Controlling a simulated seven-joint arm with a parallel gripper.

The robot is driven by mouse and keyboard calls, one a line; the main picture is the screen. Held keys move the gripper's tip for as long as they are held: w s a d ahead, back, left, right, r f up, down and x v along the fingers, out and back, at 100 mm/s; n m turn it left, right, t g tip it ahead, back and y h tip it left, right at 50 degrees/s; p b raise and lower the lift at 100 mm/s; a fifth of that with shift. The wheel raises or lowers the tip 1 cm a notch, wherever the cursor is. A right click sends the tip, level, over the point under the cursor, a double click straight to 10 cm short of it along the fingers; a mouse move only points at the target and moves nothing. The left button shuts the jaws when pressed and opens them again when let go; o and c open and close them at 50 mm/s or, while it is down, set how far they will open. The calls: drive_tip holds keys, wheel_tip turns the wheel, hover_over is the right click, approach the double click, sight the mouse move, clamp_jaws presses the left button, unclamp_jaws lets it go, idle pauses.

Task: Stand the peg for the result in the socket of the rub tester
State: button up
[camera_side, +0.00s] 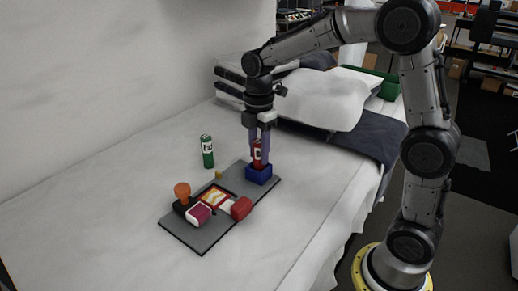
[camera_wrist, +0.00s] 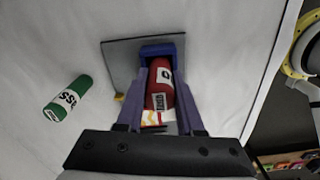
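A red peg (camera_side: 257,152) with a white label stands upright at the blue socket (camera_side: 259,174) on the grey base plate (camera_side: 196,238) of the rub tester. My gripper (camera_side: 259,150) points down with one finger on each side of this peg and appears shut on it. In the wrist view the red peg (camera_wrist: 160,88) lies between the purple fingers, its far end at the blue socket (camera_wrist: 162,50); how deep it sits is hidden. A green peg (camera_side: 207,151) with a white label stands on the white surface left of the tester; it also shows in the wrist view (camera_wrist: 68,99).
The plate carries an orange knob (camera_side: 182,190), a red-and-white block (camera_side: 198,214), a red rounded part (camera_side: 241,208) and a patterned strip (camera_side: 215,198). Pillows (camera_side: 322,98) lie behind. The white surface in front is clear.

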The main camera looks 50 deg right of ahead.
drive_tip(key=o, duration=0.5)
drive_tip(key=shift+c, duration=0.2)
drive_tip(key=shift+r, duration=0.15)
wheel_tip(320, 180, up, 13)
drive_tip(key=s+a+f+m+t, duration=0.1)
drive_tip(key=s+f+m, duration=0.3)
drive_tip(key=s+m, duration=0.4)
drive_tip(key=s+a+f+m+t, duration=0.1)
drive_tip(key=s+f+m+t, duration=0.3)
drive_tip(key=s, duration=0.9)
drive_tip(key=shift+s+a+m+t, duration=0.3)
drive_tip(key=shift+s+a+m, duration=0.05)
drive_tip(key=shift+m, duration=1.55)
